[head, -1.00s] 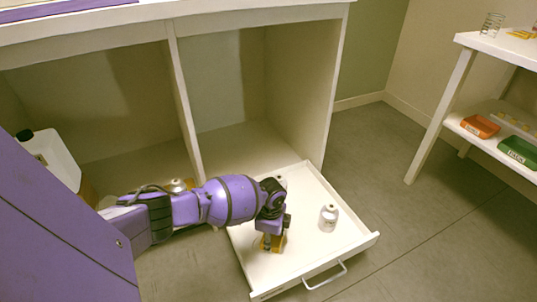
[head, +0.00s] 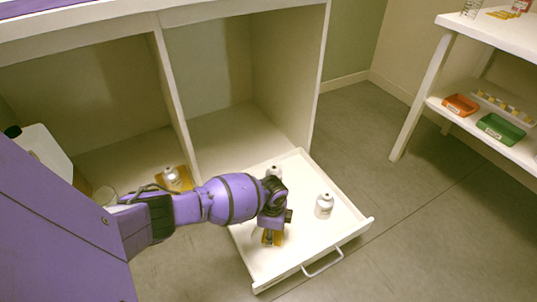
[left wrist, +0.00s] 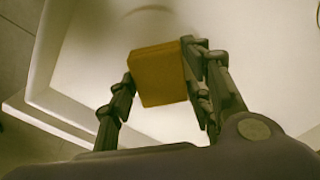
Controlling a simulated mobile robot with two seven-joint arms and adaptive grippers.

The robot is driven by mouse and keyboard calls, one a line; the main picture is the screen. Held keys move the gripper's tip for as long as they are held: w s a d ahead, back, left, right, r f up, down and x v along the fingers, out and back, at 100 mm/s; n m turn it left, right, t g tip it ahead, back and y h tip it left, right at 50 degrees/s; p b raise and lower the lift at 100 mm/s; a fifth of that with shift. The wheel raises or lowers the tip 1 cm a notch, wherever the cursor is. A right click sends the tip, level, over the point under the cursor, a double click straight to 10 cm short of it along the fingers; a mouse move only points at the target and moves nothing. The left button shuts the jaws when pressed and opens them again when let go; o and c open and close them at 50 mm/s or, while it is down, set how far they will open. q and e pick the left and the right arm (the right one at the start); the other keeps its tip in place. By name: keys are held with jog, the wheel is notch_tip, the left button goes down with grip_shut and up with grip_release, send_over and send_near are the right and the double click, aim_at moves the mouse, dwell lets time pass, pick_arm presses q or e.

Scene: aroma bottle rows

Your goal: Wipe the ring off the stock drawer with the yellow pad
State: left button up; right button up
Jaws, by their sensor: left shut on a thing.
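The white stock drawer (head: 305,232) is pulled out, low in the head view. My left gripper (head: 271,228) reaches down into it, shut on the yellow pad (head: 269,239). In the left wrist view, the pad (left wrist: 158,74) is between the two fingers of the gripper (left wrist: 158,85), over the drawer floor (left wrist: 95,50). I cannot tell surely whether the pad touches the floor. A faint grey arc, likely the ring (left wrist: 150,11), shows beyond the pad in the left wrist view. In the head view the arm and pad hide part of the floor. My right gripper is out of view.
A white bottle (head: 324,206) stands at the drawer's right, another bottle (head: 274,172) at its back. A bottle (head: 172,178) on an amber mat and a white jug (head: 43,150) are at the left. A shelf unit (head: 409,110) with trays stands right. Floor between is clear.

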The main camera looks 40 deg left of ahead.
aim_at(278, 250)
pick_arm(q)
jog(key=shift+s+d+p, duration=0.4)
jog(key=shift+d, duration=0.5)
jog(key=shift+s+d+p, duration=0.35)
jog(key=shift+s+d, duration=0.05)
jog(key=shift+d, duration=0.45)
jog(key=shift+s+d+f, duration=0.15)
jog(key=shift+s+d, duration=0.1)
jog(key=shift+d, duration=0.3)
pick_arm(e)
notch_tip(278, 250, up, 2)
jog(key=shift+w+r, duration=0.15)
pick_arm(q)
jog(key=shift+s+f, duration=0.1)
jog(key=shift+r+p, duration=2.35)
jog(key=shift+r, duration=0.75)
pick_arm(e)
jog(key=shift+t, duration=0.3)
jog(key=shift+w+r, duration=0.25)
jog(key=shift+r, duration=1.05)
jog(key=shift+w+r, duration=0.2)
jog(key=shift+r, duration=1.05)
pick_arm(q)
jog(key=shift+w, duration=0.2)
